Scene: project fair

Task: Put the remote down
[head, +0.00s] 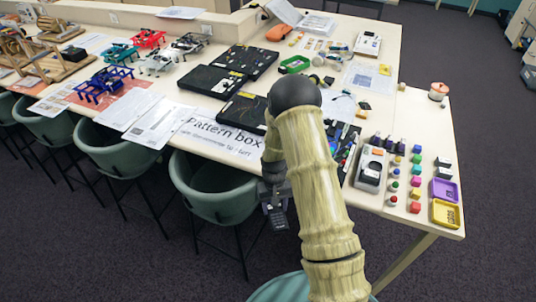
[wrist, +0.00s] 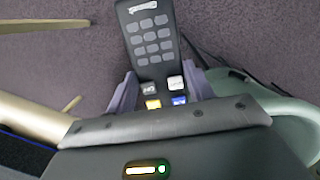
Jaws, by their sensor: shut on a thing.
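In the wrist view a dark remote (wrist: 150,45) with grey and coloured buttons sits between the two fingers of my gripper (wrist: 158,92). The gripper is shut on its lower part, and the rest sticks out past the fingertips with carpet behind it. In the head view my gripper (head: 276,205) hangs off the near edge of the table, beside a green chair.
The long table (head: 415,107) is crowded with black boards, papers, small coloured blocks and a yellow tray (head: 446,214). A "Pattern box" sign (head: 215,136) lies near the front edge. Green chairs (head: 212,190) stand along that edge. Bare tabletop shows at the right end.

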